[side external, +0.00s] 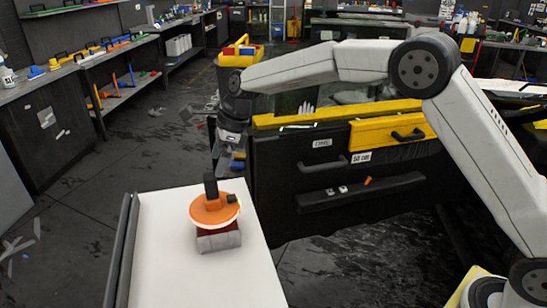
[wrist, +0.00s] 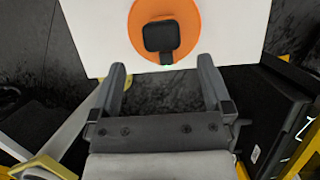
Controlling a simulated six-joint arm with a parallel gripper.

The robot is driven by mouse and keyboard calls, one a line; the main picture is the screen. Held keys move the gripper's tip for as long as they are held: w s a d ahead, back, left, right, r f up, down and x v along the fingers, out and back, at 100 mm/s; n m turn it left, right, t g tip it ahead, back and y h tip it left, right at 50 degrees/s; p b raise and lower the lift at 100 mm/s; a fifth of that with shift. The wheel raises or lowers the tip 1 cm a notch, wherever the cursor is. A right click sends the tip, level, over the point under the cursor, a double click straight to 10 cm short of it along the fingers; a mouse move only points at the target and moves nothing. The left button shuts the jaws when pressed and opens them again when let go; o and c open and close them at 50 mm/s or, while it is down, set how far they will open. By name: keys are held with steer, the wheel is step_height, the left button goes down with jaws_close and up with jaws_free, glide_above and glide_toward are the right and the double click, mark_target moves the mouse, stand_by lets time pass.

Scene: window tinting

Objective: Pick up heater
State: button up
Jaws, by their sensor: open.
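The heater is likely the orange round item with a dark upright handle (side external: 214,209), sitting on a grey and dark red block (side external: 219,241) on the white table (side external: 165,270). In the wrist view the orange disc (wrist: 190,15) with its black top is at the upper middle, beyond the fingertips. My gripper (side external: 217,165) is above and behind the table's far edge, apart from the item. In the wrist view my gripper (wrist: 162,72) is open, with nothing between its two fingers.
A black cabinet with a yellow top (side external: 330,190) stands behind and right of the table. A dark rail (side external: 122,250) runs along the table's left edge. A workbench with tools (side external: 75,75) stands at the far left. The white table around the item is clear.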

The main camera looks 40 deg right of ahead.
mark_target(212, 175)
steer(key=shift+x, duration=4.05)
steer(key=shift+w+d, duration=0.1)
jaws_close()
steer(key=shift+r, duration=0.15)
